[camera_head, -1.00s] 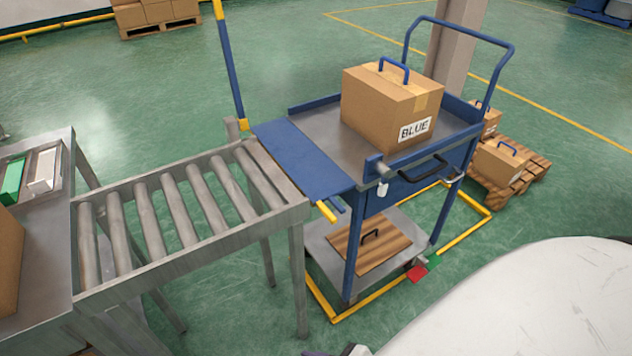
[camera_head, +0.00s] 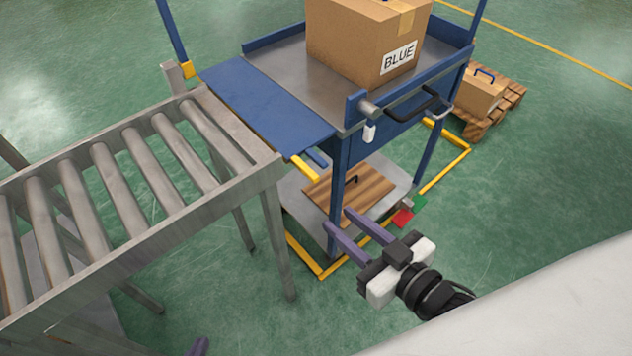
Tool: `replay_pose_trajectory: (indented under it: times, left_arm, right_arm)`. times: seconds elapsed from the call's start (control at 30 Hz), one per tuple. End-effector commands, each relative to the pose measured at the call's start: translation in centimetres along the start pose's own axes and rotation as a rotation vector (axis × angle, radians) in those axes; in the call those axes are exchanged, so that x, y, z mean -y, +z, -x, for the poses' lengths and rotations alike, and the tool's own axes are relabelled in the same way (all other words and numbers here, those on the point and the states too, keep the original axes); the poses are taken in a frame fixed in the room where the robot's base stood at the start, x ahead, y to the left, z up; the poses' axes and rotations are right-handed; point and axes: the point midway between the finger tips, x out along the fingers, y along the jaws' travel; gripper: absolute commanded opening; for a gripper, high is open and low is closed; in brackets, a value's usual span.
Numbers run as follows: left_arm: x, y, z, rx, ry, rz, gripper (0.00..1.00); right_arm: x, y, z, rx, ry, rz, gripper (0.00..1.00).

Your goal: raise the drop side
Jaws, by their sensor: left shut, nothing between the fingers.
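The drop side (camera_head: 262,105) is a blue panel on the cart's left edge. It is folded down flat, reaching out from the deck toward the roller conveyor (camera_head: 125,165). A yellow tab (camera_head: 305,168) shows at its near corner. The blue cart carries a cardboard box marked BLUE (camera_head: 362,42) on its grey deck (camera_head: 300,72). My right gripper (camera_head: 338,219) is open and empty, in front of the cart's lower shelf and below the drop side. Only a purple fingertip of my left gripper (camera_head: 198,346) shows at the bottom edge, shut, well away from the panel.
A black handle (camera_head: 420,104) and a latch with a white tag (camera_head: 370,131) are on the cart's near side. A wooden board (camera_head: 350,190) lies on the lower shelf. Yellow floor lines frame the cart. A pallet with a box (camera_head: 480,96) stands right. Open floor lies in front.

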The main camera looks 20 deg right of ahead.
Motion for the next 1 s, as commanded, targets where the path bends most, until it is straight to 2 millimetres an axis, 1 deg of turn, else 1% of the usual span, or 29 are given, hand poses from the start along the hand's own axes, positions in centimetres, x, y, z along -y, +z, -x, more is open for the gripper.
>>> replay_pose_trajectory:
  times: [0.03, 0.1, 0.2, 0.3, 0.37, 0.7, 0.83, 1.0]
  left_arm:
    - [0.0, 1.4, -1.3, 0.0, 0.004, -0.001, 0.0]
    - [-0.1, 1.8, -1.5, 0.0, 0.008, -0.003, 0.0]
    - [-0.1, 1.9, -1.5, 0.002, 0.011, -0.005, 0.0]
    - [-0.1, 1.6, -1.4, -0.003, 0.012, -0.007, 0.0]
    - [-0.1, 1.4, -1.3, -0.006, 0.012, -0.008, 0.0]
    - [-0.1, 1.4, -1.5, -0.015, 0.013, -0.005, 0.0]
    - [-0.1, 1.5, -1.6, -0.016, 0.013, -0.004, 0.0]
    - [-0.1, 1.4, -1.7, -0.018, 0.013, -0.002, 0.0]
  right_arm:
    - [-0.1, -0.8, -0.2, -0.08, -0.016, 0.014, 0.3]
    - [0.0, -3.1, 0.1, -0.164, -0.032, 0.022, 0.3]
    - [0.1, -5.1, 0.3, -0.229, -0.043, 0.027, 0.3]
    - [0.1, -6.0, -0.2, -0.246, -0.045, 0.028, 0.3]
    - [0.1, -6.3, -1.0, -0.247, -0.044, 0.027, 0.3]
    - [0.4, -7.6, -6.7, -0.244, -0.044, 0.027, 0.3]
    - [0.5, -7.9, -8.2, -0.242, -0.044, 0.027, 0.3]
    - [0.6, -8.0, -9.2, -0.238, -0.045, 0.027, 0.3]
